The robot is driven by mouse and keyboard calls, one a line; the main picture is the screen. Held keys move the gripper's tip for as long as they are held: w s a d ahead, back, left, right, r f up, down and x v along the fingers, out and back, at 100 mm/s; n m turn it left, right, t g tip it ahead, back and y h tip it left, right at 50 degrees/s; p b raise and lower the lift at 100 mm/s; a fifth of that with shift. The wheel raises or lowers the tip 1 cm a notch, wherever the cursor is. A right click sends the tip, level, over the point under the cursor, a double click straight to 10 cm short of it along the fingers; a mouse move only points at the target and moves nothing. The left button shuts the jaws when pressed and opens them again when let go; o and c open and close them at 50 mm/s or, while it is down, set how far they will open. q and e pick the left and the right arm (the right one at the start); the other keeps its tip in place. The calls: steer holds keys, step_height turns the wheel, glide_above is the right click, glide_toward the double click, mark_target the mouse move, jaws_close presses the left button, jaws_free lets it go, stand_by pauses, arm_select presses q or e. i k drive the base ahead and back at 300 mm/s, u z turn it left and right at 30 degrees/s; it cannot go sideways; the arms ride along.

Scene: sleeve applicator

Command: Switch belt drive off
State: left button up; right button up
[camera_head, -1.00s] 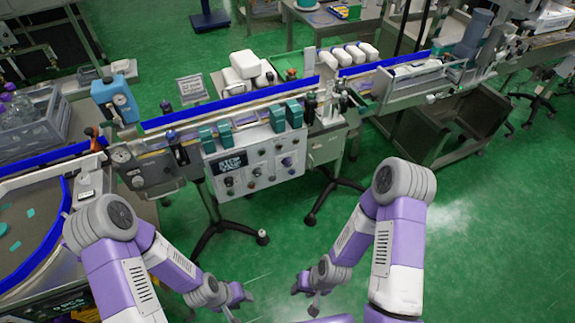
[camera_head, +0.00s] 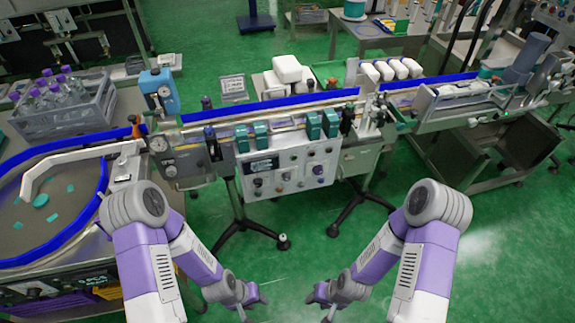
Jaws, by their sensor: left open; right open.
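The grey control panel (camera_head: 272,175) of the belt machine faces me near the middle of the head view. It carries several small knobs and a dark display (camera_head: 262,166); which control is for the belt drive I cannot tell. The conveyor (camera_head: 270,104) with blue rails runs behind and above the panel. My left gripper (camera_head: 250,306) is low at the bottom, below and in front of the panel, open and apart from it. My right gripper (camera_head: 322,300) is low to the right of it, also open and empty. Neither gripper touches anything.
A round turntable (camera_head: 45,205) with a blue rim stands at the left. A grey crate (camera_head: 85,118) of purple-capped bottles sits behind it. White packs (camera_head: 290,70) lie behind the conveyor. A machine stand leg (camera_head: 255,228) reaches the green floor, which is open in front.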

mark_target(317, 170)
steer(key=k, duration=0.45)
steer(key=z, duration=0.65)
steer(key=i, duration=1)
steer(key=z, duration=0.5)
